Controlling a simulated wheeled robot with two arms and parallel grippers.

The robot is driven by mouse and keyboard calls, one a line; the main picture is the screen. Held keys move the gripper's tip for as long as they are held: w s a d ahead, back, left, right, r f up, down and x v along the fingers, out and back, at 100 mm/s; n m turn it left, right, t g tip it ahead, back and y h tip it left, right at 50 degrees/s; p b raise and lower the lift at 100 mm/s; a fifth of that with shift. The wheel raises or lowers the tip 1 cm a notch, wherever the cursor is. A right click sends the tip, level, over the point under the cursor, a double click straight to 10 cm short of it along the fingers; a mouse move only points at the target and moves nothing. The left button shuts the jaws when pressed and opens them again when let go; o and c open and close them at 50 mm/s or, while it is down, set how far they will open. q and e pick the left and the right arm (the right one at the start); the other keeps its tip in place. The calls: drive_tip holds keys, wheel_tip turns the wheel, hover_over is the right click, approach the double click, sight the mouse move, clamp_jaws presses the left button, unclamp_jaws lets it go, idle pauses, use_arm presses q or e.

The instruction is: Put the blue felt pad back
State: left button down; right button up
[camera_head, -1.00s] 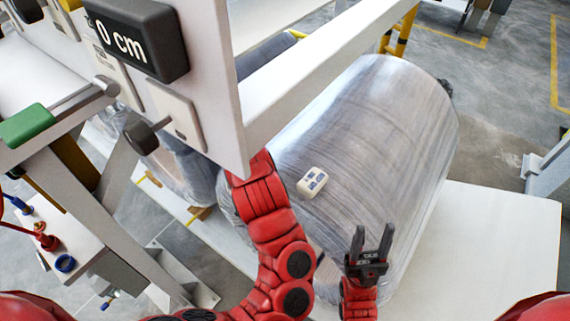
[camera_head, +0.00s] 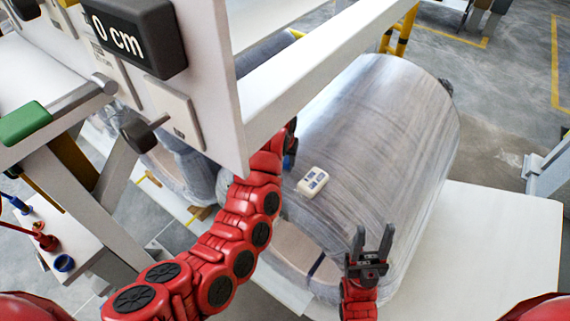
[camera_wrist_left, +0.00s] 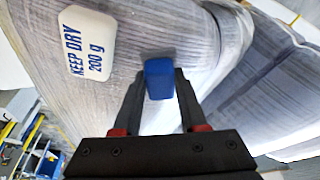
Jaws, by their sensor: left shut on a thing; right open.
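My left gripper (camera_wrist_left: 157,88) is shut on a small blue block, the blue felt pad (camera_wrist_left: 158,78), in the left wrist view. The pad is held close to the grey wrapped coil (camera_head: 385,150); whether it touches the wrap I cannot tell. In the head view my left arm reaches up to the coil's upper left side, and only a bit of blue (camera_head: 290,158) shows by the gripper, which is largely hidden. My right gripper (camera_head: 371,243) is open and empty, in front of the coil's lower right part.
A white packet (camera_head: 313,181) printed "KEEP DRY 200 g" lies on the coil. A white machine frame with a "0 cm" display (camera_head: 135,35) stands close on the left. A white side shelf (camera_head: 75,285) holds a blue ring and red parts. A white surface (camera_head: 490,250) right of the coil is bare.

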sight(285, 166)
use_arm(q)
wheel_tip(285, 166, down, 2)
drive_tip(key=shift+s+f+p, duration=0.1)
drive_tip(key=shift+s+p, duration=0.05)
drive_tip(key=shift+p, duration=0.7)
drive_tip(key=shift+f, duration=0.3)
drive_tip(key=shift+f, duration=0.15)
drive_tip(key=shift+f, duration=0.15)
drive_tip(key=shift+c, duration=2.3)
unclamp_jaws()
